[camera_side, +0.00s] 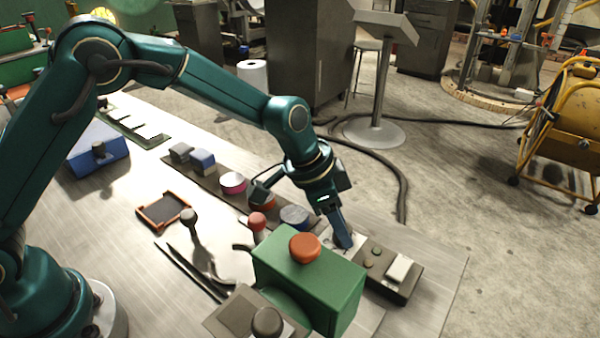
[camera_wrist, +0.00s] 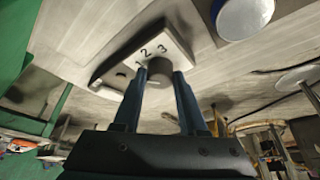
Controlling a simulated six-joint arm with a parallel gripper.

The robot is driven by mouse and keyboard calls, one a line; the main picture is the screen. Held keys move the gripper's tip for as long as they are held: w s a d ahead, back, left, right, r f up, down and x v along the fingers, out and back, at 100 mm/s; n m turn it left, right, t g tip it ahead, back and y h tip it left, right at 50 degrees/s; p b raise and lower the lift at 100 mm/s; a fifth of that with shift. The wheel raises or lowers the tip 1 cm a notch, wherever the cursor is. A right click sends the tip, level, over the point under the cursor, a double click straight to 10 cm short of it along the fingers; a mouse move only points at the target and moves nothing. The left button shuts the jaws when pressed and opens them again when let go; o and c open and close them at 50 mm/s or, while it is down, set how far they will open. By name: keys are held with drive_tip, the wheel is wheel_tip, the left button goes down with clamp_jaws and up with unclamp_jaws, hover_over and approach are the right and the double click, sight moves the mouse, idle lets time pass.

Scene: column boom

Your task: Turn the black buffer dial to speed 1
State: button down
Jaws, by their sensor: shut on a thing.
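The black buffer dial (camera_wrist: 159,66) is a dark round knob on a pale plate (camera_wrist: 178,42) marked 1, 2 and 3 in the wrist view. My gripper (camera_wrist: 161,76) has one finger on each side of the knob and is shut on it. I cannot make out a pointer on the dial, so its setting is unclear. In the side view my gripper (camera_side: 345,241) reaches down to the bench behind the green box, and the dial is mostly hidden by the fingers.
A green box (camera_side: 315,285) with an orange-red button (camera_side: 305,246) stands close in front of my gripper. A dark block with a white rocker switch (camera_side: 400,268) is just right. The bench's right end is clear.

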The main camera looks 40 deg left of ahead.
sight(327, 241)
drive_tip(key=shift+c, duration=2.3)
unclamp_jaws()
drive_tip(key=shift+v, duration=2.6)
